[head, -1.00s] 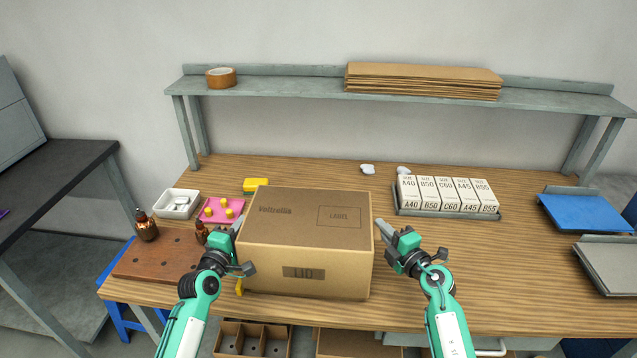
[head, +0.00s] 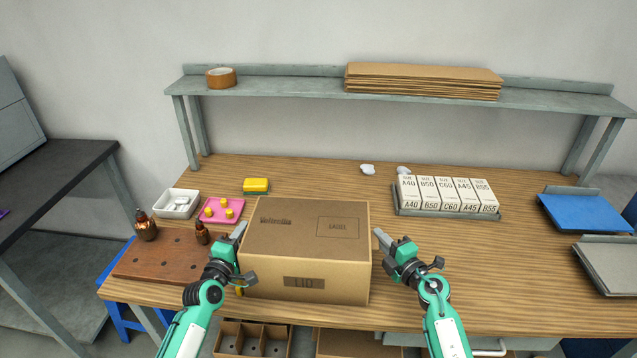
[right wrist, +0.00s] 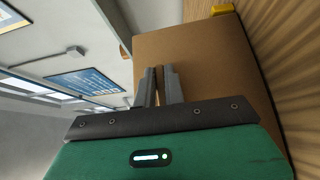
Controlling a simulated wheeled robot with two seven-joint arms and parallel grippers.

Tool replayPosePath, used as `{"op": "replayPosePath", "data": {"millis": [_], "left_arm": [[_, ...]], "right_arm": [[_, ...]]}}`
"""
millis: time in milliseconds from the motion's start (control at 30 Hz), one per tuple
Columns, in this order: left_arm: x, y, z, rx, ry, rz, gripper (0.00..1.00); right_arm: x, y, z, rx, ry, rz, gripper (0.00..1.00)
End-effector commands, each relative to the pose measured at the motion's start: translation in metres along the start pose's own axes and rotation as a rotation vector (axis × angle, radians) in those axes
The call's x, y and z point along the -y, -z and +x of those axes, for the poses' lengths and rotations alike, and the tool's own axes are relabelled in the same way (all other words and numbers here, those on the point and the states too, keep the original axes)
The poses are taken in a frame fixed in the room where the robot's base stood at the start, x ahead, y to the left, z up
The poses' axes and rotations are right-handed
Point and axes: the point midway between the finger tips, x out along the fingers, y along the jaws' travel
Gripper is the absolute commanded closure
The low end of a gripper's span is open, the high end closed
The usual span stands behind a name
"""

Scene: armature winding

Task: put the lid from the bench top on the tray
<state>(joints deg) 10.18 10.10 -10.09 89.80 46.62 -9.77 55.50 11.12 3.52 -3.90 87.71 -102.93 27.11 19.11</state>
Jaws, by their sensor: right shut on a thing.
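The lid (head: 305,230) is a large brown cardboard box shape marked LID on its front, at the centre front of the bench top; it also fills much of the right wrist view (right wrist: 205,50). My right gripper (head: 381,238) is at its right side, with its fingers close together against the cardboard, shut on the lid. My left gripper (head: 239,231) is at its left side; its finger gap is not clear. What lies under the lid is hidden. I cannot tell which tray is meant: a blue tray (head: 574,211) and a grey tray (head: 608,262) lie at the right.
A grey rack (head: 449,213) of labelled white cartons stands behind right. At the left are a white dish (head: 174,204), a pink plate (head: 222,219), a yellow block (head: 256,186), brown bottles (head: 146,228) and a wooden board (head: 165,262). A shelf (head: 300,87) spans the back.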

Motion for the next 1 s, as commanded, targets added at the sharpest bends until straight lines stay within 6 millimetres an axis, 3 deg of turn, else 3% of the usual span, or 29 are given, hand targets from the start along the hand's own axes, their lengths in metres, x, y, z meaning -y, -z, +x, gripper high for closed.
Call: {"op": "replayPosePath", "data": {"millis": [367,800,1000], "left_arm": [[0.002,0.001,-0.012,-0.001,0.001,-0.001,0.64],[0.002,0.001,-0.089,-0.001,0.002,0.000,0.64],[0.002,0.000,-0.112,0.000,0.001,0.000,0.64]], "right_arm": [[0.001,-0.001,0.000,0.001,-0.001,0.001,1.00],[0.011,-0.001,0.000,0.001,0.001,0.000,1.00],[0.017,0.000,-0.001,0.000,0.006,0.001,1.00]]}}
